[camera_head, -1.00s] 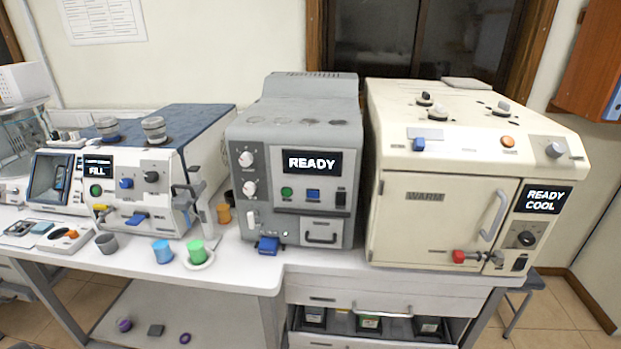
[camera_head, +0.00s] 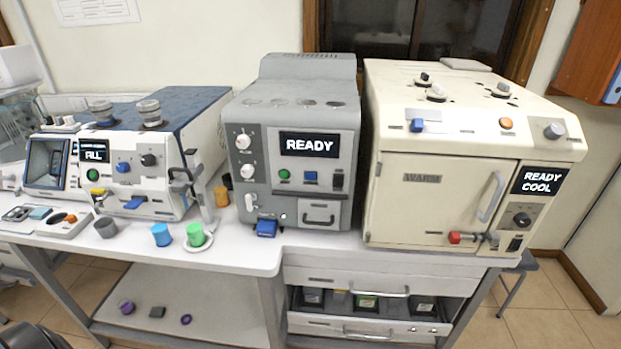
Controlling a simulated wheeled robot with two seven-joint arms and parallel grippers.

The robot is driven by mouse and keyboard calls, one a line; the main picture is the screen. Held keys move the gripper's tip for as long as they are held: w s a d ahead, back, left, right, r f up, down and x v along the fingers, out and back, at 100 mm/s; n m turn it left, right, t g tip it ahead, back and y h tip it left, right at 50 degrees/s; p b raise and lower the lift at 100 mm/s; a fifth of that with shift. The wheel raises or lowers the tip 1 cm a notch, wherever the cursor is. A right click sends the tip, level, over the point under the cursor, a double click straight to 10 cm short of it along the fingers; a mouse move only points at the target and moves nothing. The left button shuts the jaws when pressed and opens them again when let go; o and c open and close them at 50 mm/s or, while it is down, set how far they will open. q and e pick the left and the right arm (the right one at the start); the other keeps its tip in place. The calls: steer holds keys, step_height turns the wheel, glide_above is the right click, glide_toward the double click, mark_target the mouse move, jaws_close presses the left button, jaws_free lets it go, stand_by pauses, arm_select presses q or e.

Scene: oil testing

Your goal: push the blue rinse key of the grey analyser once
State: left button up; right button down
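The grey analyser (camera_head: 250,215) stands on the white bench in the middle of the view. Its screen (camera_head: 309,145) reads READY. Nothing covers or touches the key. Neither of my grippers is in view.
A blue piece (camera_head: 266,228) sits low at the analyser's front. The cream oven (camera_head: 430,215) stands close on the right and a white-and-blue machine (camera_head: 150,180) on the left. Cups, blue (camera_head: 161,235) and green (camera_head: 195,235), stand near the bench's front edge.

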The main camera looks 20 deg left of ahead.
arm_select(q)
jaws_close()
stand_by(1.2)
